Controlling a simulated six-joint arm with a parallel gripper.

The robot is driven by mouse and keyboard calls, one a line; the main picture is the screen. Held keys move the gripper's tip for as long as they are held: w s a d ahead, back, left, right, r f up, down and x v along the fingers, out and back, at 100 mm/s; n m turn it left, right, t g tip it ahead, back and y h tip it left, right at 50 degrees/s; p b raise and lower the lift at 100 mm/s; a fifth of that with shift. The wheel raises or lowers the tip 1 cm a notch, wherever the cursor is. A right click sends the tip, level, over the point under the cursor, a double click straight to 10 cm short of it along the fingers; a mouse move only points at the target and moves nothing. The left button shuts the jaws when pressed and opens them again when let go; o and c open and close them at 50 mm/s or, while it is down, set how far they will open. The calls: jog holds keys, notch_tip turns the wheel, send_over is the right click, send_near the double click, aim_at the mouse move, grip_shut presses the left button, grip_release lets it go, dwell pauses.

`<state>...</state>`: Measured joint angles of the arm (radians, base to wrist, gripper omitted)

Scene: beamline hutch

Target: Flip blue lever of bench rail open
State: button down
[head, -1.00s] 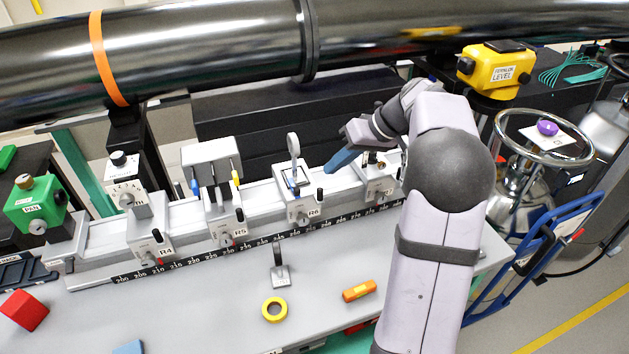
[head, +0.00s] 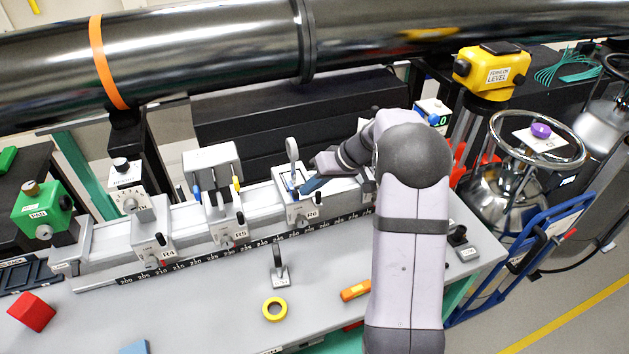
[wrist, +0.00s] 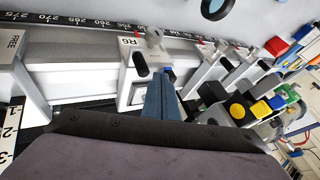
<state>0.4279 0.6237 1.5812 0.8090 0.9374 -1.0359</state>
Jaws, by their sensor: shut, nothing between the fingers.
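The bench rail (head: 262,197) runs across the bench with carriers on it. The R6 carrier (head: 299,211) holds an upright ring-topped post, with a small blue part (head: 291,189) at its base that may be a blue lever. In the wrist view the fingers (wrist: 160,93) point at the R6 carrier (wrist: 128,56); contact cannot be told.
A thick dark beam pipe (head: 200,45) crosses above the rail. The R4 carrier (head: 153,243) stands further left. A yellow ring (head: 275,309), an orange block (head: 355,290) and a small stand (head: 280,274) are on the bench front. A yellow level (head: 490,70) stands at right.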

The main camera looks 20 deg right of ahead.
aim_at(296, 196)
jog(key=shift+s+a+m+t+h+b, duration=0.2)
jog(key=shift+a+m+t+h+b, duration=0.15)
jog(key=shift+m+b, duration=0.6)
jog(key=m+b, duration=0.1)
jog(key=a+m+t+h+b, duration=0.1)
jog(key=b, duration=0.1)
jog(key=shift+s+a+m+h, duration=0.25)
jog(key=shift+s+a, duration=0.05)
jog(key=shift+s, duration=0.05)
jog(key=shift+s+a+r+m+t+h, duration=0.1)
jog(key=shift+a+m+t+h, duration=0.35)
jog(key=shift+m, duration=0.45)
jog(key=shift+w+a+m+h+p, duration=0.35)
jog(key=shift+a+m+p, duration=0.15)
jog(key=shift+a+p, duration=0.35)
jog(key=shift+w+a+m+h+p, duration=0.35)
jog(key=shift+a+m+p, duration=0.15)
jog(key=shift+a+p, duration=0.3)
jog(key=shift+w+a+m+h+p, duration=0.35)
jog(key=shift+a+m+p, duration=0.15)
jog(key=shift+a+p, duration=0.35)
jog(key=shift+w, duration=0.15)
jog(key=shift+r+p, duration=0.2)
jog(key=shift+p, duration=0.1)
